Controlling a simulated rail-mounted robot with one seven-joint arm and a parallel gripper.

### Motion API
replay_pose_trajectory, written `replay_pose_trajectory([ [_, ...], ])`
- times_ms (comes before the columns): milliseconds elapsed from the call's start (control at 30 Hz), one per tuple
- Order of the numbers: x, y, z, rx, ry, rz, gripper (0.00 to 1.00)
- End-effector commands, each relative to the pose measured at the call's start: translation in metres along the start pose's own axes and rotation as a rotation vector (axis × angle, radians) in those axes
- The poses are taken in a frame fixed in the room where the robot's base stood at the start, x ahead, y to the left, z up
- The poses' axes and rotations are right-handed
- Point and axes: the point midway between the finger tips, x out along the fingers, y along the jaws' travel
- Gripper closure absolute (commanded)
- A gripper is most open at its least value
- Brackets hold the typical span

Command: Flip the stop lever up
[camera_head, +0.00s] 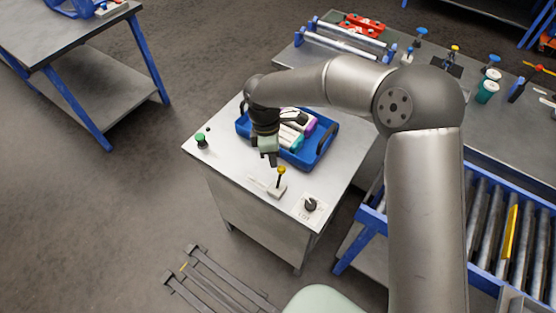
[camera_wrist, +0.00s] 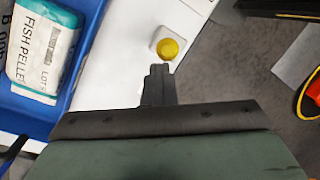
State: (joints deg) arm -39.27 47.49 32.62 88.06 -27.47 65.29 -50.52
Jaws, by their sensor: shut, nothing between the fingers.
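A lever with a yellow knob (camera_head: 281,170) and a dark stem stands on a small pale base (camera_head: 277,191) near the front edge of the white cabinet top. In the wrist view its yellow knob (camera_wrist: 167,49) shows just ahead of my fingertips, over the pale base. The knob hides most of the stem there, so the exact tilt is hard to tell. My gripper (camera_head: 271,159) is shut and empty, pointing down behind and slightly left of the knob. In the wrist view, my shut fingertips (camera_wrist: 158,72) appear close to the knob; contact is not clear.
A blue tray (camera_head: 318,154) with several small sacks lies behind my gripper. A fish pellet sack (camera_wrist: 42,50) shows in the wrist view. A green button (camera_head: 201,140) is at the cabinet's left, a dark rotary knob (camera_head: 311,204) at its right. A roller conveyor (camera_head: 510,230) stands further right.

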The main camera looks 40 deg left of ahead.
Motion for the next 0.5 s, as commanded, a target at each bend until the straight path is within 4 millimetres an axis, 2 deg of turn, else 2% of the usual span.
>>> replay_pose_trajectory([
  [67, 0.0065, 0.0029, 0.0010, -0.007, -0.006, -0.008, 1.00],
  [500, -0.0021, -0.0001, 0.0021, -0.005, -0.007, -0.009, 1.00],
])
